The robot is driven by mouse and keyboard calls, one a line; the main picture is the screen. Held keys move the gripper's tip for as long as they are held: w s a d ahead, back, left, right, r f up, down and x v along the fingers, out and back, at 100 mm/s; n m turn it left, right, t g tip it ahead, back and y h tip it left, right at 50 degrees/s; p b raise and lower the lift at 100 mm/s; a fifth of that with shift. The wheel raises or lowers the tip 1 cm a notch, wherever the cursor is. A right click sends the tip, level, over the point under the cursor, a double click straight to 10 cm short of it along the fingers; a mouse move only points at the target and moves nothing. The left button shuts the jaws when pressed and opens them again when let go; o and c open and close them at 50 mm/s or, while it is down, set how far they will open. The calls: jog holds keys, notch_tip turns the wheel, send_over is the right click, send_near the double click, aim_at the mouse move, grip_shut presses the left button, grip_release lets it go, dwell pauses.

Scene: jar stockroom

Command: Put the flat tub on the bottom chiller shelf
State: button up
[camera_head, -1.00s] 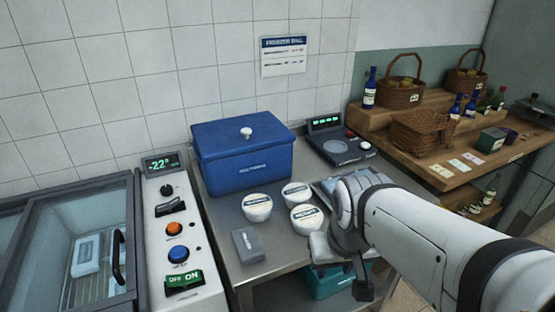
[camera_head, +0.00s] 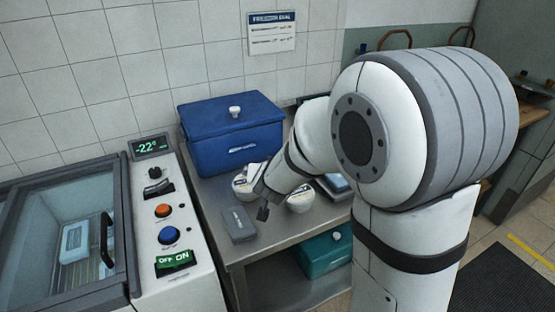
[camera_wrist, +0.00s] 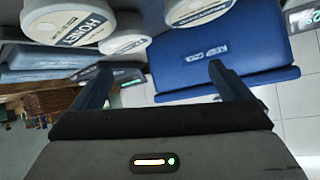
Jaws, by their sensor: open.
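My gripper (camera_wrist: 160,80) is open and empty in the wrist view, its two dark fingers apart. In the head view, my arm reaches over the steel table and its end is near the round white tubs (camera_head: 299,202), partly covering them. A pale flat container (camera_head: 73,240) lies inside the glass-lidded chest at left. A flat pale-blue item (camera_wrist: 45,57) lies at left in the wrist view. I cannot tell which of these is the flat tub. No chiller shelf can be made out.
The chest (camera_head: 62,245) has a control panel (camera_head: 170,215) reading -22. A teal box (camera_head: 325,253) sits under the table. Floor shows at right.

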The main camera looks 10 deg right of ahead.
jog(key=w+f+h, duration=0.1)
jog(key=w+d+f+m+h, duration=0.1)
jog(key=w+d+f+h, duration=0.1)
jog(key=f+h, duration=0.1)
jog(key=shift+d+f+m+t+b, duration=0.1)
jog(key=shift+m+t+b, duration=0.2)
jog(key=shift+m+t, duration=0.1)
jog(key=shift+w+d+f+h, duration=0.15)
jog(key=shift+d+f+h, duration=0.15)
jog(key=shift+d+h, duration=0.25)
jog(key=x, duration=0.7)
jog(key=shift+w+d, duration=0.1)
jog(key=shift+r, duration=0.1)
jog(key=c, duration=1.1)
